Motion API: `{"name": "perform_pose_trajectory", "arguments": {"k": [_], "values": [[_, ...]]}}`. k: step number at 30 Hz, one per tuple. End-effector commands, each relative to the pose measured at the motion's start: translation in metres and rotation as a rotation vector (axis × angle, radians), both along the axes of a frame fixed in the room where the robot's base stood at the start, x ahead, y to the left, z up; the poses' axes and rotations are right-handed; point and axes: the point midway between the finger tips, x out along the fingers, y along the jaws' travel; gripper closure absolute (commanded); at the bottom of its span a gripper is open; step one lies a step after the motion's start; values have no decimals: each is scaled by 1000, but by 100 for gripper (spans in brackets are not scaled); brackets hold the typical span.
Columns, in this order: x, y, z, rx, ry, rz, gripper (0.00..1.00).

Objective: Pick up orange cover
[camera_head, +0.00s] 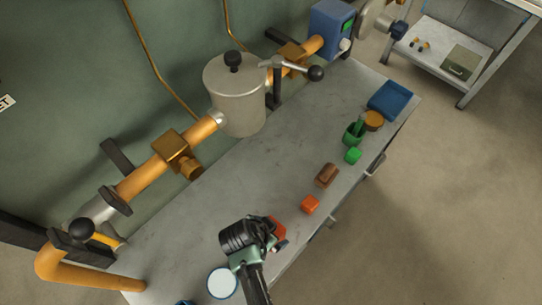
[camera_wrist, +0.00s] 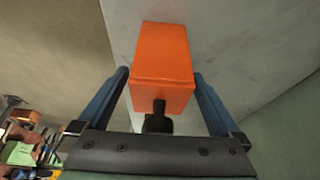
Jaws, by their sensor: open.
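The orange cover (camera_head: 278,227) is a box-shaped block near the front edge of the grey bench, partly hidden by my gripper in the head view. In the wrist view the orange cover (camera_wrist: 162,62) shows with a black knob on the side facing my gripper. My gripper (camera_wrist: 160,75) is open, with one blue finger on each side of the cover. Gaps show between the fingers and the cover, so it is not clamped. In the head view my gripper (camera_head: 274,239) is low over the bench beside the cover.
A smaller orange block (camera_head: 310,204), a brown block (camera_head: 327,175), a green block (camera_head: 353,155), a green cup (camera_head: 353,134) and a blue tray (camera_head: 390,101) line the bench's front edge. Orange piping (camera_head: 150,175) and a grey tank (camera_head: 236,95) stand behind. The bench middle is clear.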

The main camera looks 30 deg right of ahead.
Motion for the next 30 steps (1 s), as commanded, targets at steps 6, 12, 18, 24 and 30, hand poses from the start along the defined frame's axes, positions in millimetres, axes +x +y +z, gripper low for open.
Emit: {"name": "perform_pose_trajectory", "arguments": {"k": [6,12,18,24,30], "values": [[0,0,0,0,-1,-1,0],[0,0,0,0,0,0,36],[0,0,0,0,0,0,72],[0,0,0,-1,-1,0,96],[1,0,1,0,-2,-1,96]]}}
